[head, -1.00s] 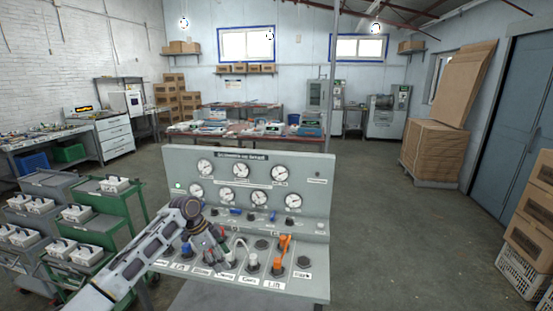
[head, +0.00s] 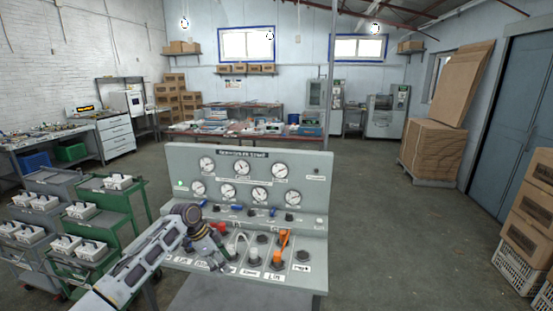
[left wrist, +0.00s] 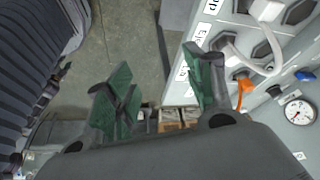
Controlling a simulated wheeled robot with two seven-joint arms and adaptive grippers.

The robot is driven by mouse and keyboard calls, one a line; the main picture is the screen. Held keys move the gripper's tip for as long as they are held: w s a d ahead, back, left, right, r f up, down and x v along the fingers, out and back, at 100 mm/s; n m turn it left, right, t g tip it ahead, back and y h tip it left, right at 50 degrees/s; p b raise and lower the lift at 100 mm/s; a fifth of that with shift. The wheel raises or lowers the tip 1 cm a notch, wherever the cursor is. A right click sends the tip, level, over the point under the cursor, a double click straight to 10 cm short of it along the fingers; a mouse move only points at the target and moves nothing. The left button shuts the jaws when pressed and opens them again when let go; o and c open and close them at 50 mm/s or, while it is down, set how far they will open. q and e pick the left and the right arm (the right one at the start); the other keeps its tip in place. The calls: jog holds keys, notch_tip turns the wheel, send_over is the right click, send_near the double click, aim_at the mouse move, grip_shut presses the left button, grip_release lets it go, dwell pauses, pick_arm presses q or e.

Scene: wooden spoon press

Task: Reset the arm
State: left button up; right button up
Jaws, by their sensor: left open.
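My left arm reaches in from the lower left of the head view. Its gripper (head: 214,256) is over the left front of the grey control panel (head: 318,222). In the left wrist view the two green-padded fingers (left wrist: 160,88) stand apart with nothing between them, and the panel edge with its white labels is beside the right finger. An orange lever (head: 282,247) stands upright on the panel, right of the gripper. A white curved lever (head: 240,240) is between them. A red handle (head: 218,228) shows just behind the gripper. My right gripper is not in view.
Round gauges (head: 241,168) fill the panel's upright back. Green carts (head: 110,205) with white boxes stand close on the left. Cardboard boxes (head: 432,150) and stacked crates (head: 522,275) are on the right. The floor right of the panel is clear.

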pick_arm(q)
notch_tip(320, 180, down, 13)
jog(key=a+n, duration=0.2)
jog(key=n, duration=0.2)
jog(key=s+a+f+n+y, duration=0.1)
jog(key=s+a+f+n, duration=0.1)
jog(key=s+f, duration=0.5)
jog(key=s+a+f+n+t+y, duration=0.1)
jog(key=s+f, duration=0.2)
jog(key=f, duration=0.8)
jog(key=s+a+f+n+y, duration=0.15)
jog(key=s+f, duration=0.35)
jog(key=f, duration=0.5)
jog(key=s+a+f+n, duration=0.2)
jog(key=s+f, duration=0.7)
jog(key=s, duration=0.2)
jog(key=s+f, duration=0.3)
jog(key=s, duration=0.8)
jog(key=s+f+n, duration=0.1)
jog(key=s+f, duration=0.3)
jog(key=s, duration=0.8)
jog(key=s+d+f+n+g, duration=0.1)
jog(key=s+f, duration=0.3)
jog(key=s, duration=0.7)
jog(key=shift+s+y, duration=0.35)
jog(key=shift+y, duration=0.1)
jog(key=shift+d+f, duration=0.1)
jog(key=shift+d, duration=0.05)
